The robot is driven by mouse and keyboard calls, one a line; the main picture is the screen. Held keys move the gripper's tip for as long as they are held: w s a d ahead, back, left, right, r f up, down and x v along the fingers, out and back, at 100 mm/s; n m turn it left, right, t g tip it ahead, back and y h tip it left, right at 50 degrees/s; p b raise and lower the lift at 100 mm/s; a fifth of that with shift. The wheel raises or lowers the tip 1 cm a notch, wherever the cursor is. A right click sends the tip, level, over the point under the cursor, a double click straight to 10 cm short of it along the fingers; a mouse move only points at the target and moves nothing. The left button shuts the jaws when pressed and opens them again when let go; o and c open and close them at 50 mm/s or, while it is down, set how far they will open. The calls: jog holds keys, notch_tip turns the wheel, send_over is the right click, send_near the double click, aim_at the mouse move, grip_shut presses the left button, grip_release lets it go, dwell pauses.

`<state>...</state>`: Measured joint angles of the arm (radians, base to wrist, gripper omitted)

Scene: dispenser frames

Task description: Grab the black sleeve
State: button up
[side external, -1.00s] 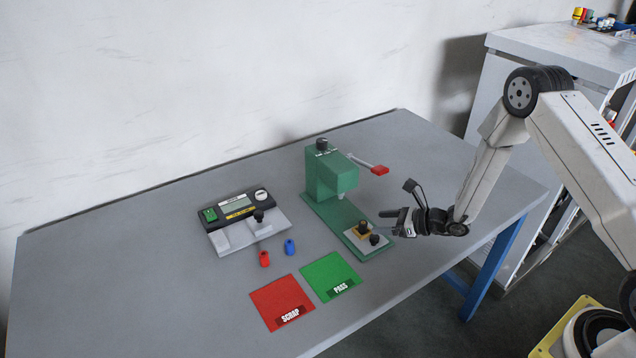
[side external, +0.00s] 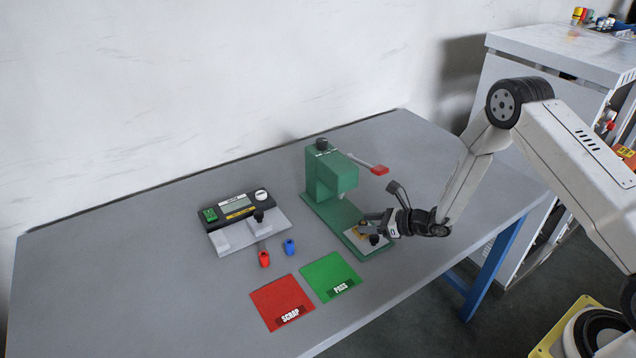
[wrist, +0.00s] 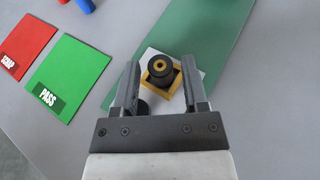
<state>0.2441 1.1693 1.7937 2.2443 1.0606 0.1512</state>
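The black sleeve (wrist: 160,69) stands upright in a yellow square holder (wrist: 175,85) on the green press's base, with a brass-coloured centre showing in its top. My gripper (wrist: 160,65) is open. In the wrist view its two fingers lie left and right of the sleeve, with a gap on each side. I cannot tell how far down the fingertips reach along it. In the side view my gripper (side external: 372,222) is at the holder and hides most of the sleeve.
The green press (side external: 330,175) with a red-tipped lever stands just behind. A black knob (side external: 374,239) sits beside the holder. A gauge unit (side external: 240,215), a red sleeve (side external: 264,260), a blue sleeve (side external: 290,248), a red SCRAP mat (side external: 275,296) and a green PASS mat (side external: 325,268) lie to the left.

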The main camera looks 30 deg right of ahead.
grip_shut()
jog(key=shift+r, duration=0.1)
jog(key=shift+r, duration=1.6)
jog(key=s+r, duration=0.9)
jog(key=s, duration=0.5)
jog(key=shift+r, duration=0.3)
